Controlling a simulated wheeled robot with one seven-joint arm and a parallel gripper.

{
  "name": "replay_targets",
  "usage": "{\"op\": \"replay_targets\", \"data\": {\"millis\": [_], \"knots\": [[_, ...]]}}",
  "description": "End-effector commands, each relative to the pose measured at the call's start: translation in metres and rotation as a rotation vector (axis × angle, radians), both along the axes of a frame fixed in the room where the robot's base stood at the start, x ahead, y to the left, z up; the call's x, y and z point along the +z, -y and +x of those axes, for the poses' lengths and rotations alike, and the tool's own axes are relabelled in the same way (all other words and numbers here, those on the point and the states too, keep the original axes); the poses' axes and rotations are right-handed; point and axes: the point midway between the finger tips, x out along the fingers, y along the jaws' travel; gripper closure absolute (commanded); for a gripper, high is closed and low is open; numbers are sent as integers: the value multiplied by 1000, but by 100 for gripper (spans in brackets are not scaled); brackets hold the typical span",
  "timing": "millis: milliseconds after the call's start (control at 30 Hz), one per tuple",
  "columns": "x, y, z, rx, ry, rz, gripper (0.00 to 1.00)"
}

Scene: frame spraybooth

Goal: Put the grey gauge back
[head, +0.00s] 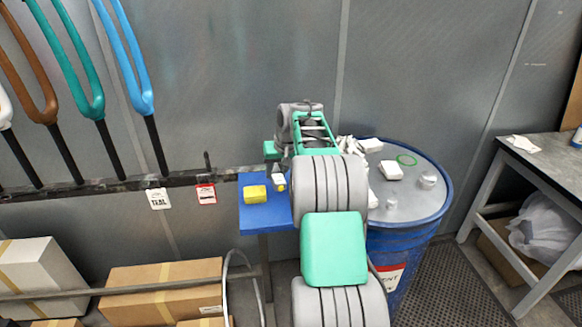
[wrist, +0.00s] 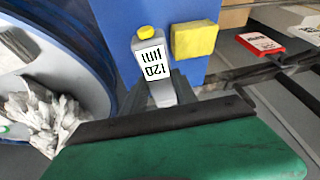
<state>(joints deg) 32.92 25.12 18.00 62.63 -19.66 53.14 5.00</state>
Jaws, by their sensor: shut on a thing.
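The grey gauge (wrist: 153,62) has a yellow button on top and a white label reading 120 µm in the wrist view. My gripper (wrist: 160,92) is shut on its lower part in that view. In the head view the gauge (head: 279,182) is a small grey and yellow piece below my gripper (head: 276,165), at the right part of the blue shelf (head: 262,215). I cannot tell whether it touches the shelf. A yellow block (head: 255,194) lies on the shelf just left of the gauge. My arm hides the shelf's right edge.
A blue drum (head: 432,222) with crumpled white rags, a green ring and small pots stands right of the shelf. A dark rail (head: 110,192) with hanging forks and a red-edged tag (head: 206,194) runs left. Cardboard boxes (head: 160,285) lie below. A workbench (head: 540,158) stands far right.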

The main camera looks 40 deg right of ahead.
Motion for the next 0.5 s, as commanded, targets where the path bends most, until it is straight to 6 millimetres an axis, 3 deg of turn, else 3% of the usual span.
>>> {"op": "replay_targets", "data": {"millis": [100, 200, 500], "knots": [[0, 29, -12, 108, -14, -82, 100], [-3, 41, -18, 162, -18, -116, 100], [-4, 43, -19, 178, -17, -126, 100]]}}
